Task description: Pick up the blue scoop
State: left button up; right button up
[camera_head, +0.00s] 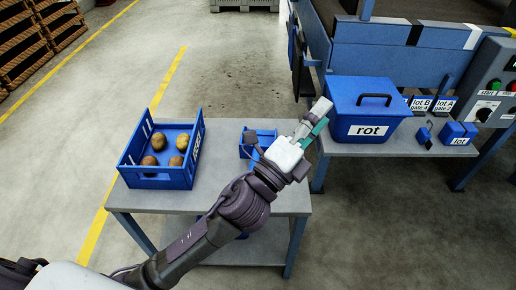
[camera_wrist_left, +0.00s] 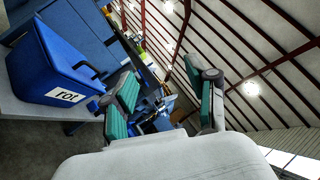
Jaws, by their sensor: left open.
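My left gripper (camera_head: 316,118) is above the right end of the grey table, pointing toward the blue rot bin. In the left wrist view its two green-padded fingers stand apart, with nothing between them (camera_wrist_left: 165,92). A small blue object (camera_head: 266,134) lies on the table, partly hidden behind my left wrist; I cannot tell whether it is the scoop or a small tray. Another small blue piece (camera_head: 424,134) with a dark part stands on the right-hand bench, and I cannot tell its exact shape. My right gripper is not in view.
A blue crate (camera_head: 134,151) with several potatoes stands on the left of the grey table (camera_head: 213,160). The lidded rot bin (camera_head: 337,119) also shows in the left wrist view (camera_wrist_left: 37,76). A blue lot box (camera_head: 460,141) stands by the control panel (camera_head: 493,88). Table space between crate and arm is clear.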

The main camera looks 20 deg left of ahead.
pick_arm(q)
jog(key=s+d+r+m+g+h, duration=0.2)
jog(key=s+d+m+g+h, duration=0.2)
jog(key=d+m+g+h, duration=0.55)
jog(key=s+d+r+m+g+h, duration=0.15)
jog(key=s+d+m+g, duration=0.35)
jog(key=m, duration=0.9)
jog(key=m+g+y, duration=0.2)
jog(key=m+y, duration=1.9)
jog(key=y, duration=0.4)
send_near(256, 155)
jog(key=shift+t, duration=0.25)
jog(key=b+x, duration=0.1)
jog(key=x, duration=0.4)
jog(key=shift+w+a+f, duration=0.15)
jog(key=shift+w+a, duration=0.05)
jog(key=x, duration=0.5)
jog(key=shift+d+f+b, duration=0.15)
jog(key=shift+f+b, duration=0.15)
jog(key=shift+w+f, duration=0.25)
jog(key=shift+f, duration=0.15)
grip_shut()
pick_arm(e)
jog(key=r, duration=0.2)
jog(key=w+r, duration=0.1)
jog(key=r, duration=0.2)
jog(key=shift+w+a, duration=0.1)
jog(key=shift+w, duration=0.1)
